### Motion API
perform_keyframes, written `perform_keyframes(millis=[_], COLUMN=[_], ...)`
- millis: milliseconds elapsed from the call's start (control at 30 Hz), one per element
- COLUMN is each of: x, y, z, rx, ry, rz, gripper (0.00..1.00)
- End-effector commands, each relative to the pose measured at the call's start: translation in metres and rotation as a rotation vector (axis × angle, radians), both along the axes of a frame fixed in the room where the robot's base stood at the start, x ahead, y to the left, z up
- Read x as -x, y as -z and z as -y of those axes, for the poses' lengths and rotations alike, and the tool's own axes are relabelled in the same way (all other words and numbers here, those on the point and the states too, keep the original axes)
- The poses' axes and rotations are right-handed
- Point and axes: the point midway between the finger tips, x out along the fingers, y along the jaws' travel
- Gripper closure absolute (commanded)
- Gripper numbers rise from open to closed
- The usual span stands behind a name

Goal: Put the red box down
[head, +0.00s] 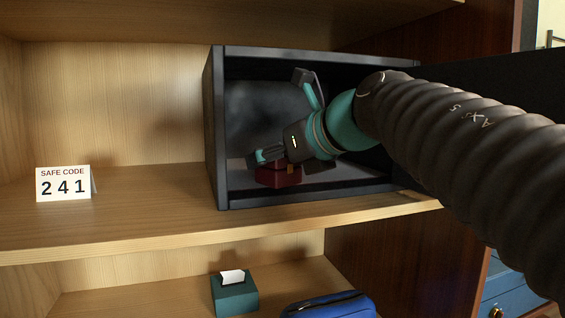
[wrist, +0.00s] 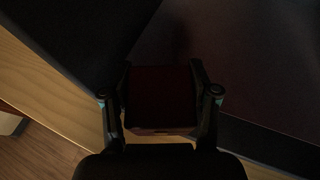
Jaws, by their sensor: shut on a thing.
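The dark red box (head: 279,175) is inside the open black safe, low over the safe's floor near its front opening. In the wrist view the red box (wrist: 162,98) sits between the two fingers of my gripper (wrist: 161,92), with a finger against each side. In the head view my gripper (head: 279,160) reaches into the safe from the right and partly hides the box. My gripper is shut on the red box. I cannot tell whether the underside of the box touches the safe floor.
The black safe (head: 214,130) stands on a wooden shelf (head: 120,222), its door open to the right. A safe code card (head: 64,184) reading 241 stands at left. A teal tissue box (head: 235,297) and a blue bag (head: 328,305) are on the shelf below. The shelf between card and safe is clear.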

Motion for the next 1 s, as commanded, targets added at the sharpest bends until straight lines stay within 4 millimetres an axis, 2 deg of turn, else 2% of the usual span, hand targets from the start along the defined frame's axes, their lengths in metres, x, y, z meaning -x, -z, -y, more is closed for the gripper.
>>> perform_keyframes(millis=[167,600,733,1000], x=[-0.023,-0.117,-0.134,-0.148], y=[0.001,0.0,0.0,0.0], z=[-0.004,-0.029,-0.034,-0.039], rx=[0.0,0.001,0.0,0.0], ry=[0.005,0.008,0.008,0.007], rz=[-0.002,-0.001,0.0,0.0], gripper=[0.84,0.84,0.84,0.84])
